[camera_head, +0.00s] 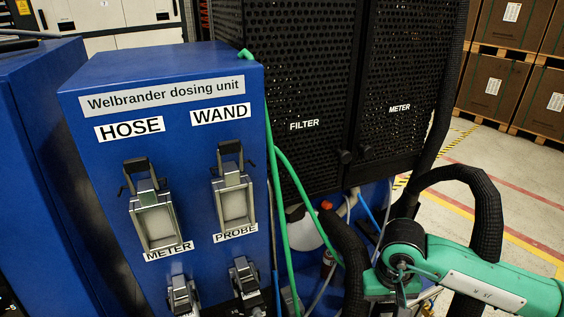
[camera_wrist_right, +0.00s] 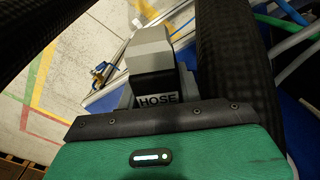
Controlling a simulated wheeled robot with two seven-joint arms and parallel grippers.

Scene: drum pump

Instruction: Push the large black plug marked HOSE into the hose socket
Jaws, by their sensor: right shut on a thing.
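The hose socket (camera_head: 155,220) is a grey rectangular frame with a pale inside and a dark latch above it, under the HOSE label (camera_head: 129,128) on the blue dosing unit (camera_head: 90,160). No plug sits in it. The plug marked HOSE (camera_wrist_right: 153,82) shows in the right wrist view, with a black band and a grey body. My right gripper (camera_head: 398,285) is shut on it, low and well to the right of the socket, apart from the unit. The grip itself is mostly hidden behind the green wrist housing. My left gripper is not in view.
The wand socket (camera_head: 234,204) is just right of the hose socket; smaller meter (camera_head: 181,296) and probe (camera_head: 244,277) sockets sit below. Green tubes (camera_head: 291,175) hang beside the unit. A thick black hose (camera_head: 487,220) loops around my right arm. Perforated black cabinets (camera_head: 300,90) stand behind.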

